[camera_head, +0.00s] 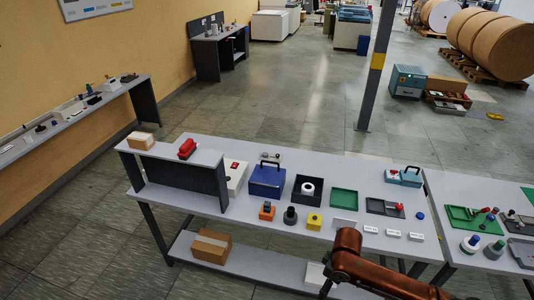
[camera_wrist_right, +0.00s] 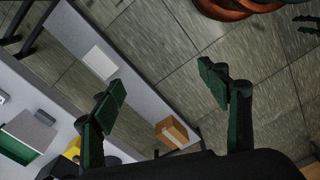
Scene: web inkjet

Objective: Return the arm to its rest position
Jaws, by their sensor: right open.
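The work table (camera_head: 300,238) holds a blue toolbox (camera_head: 267,182), a black tray, a green tray (camera_head: 344,198) and several small parts. A cardboard box (camera_head: 211,246) sits on its lower shelf and shows in the wrist view (camera_wrist_right: 172,132). A second table stands at right.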

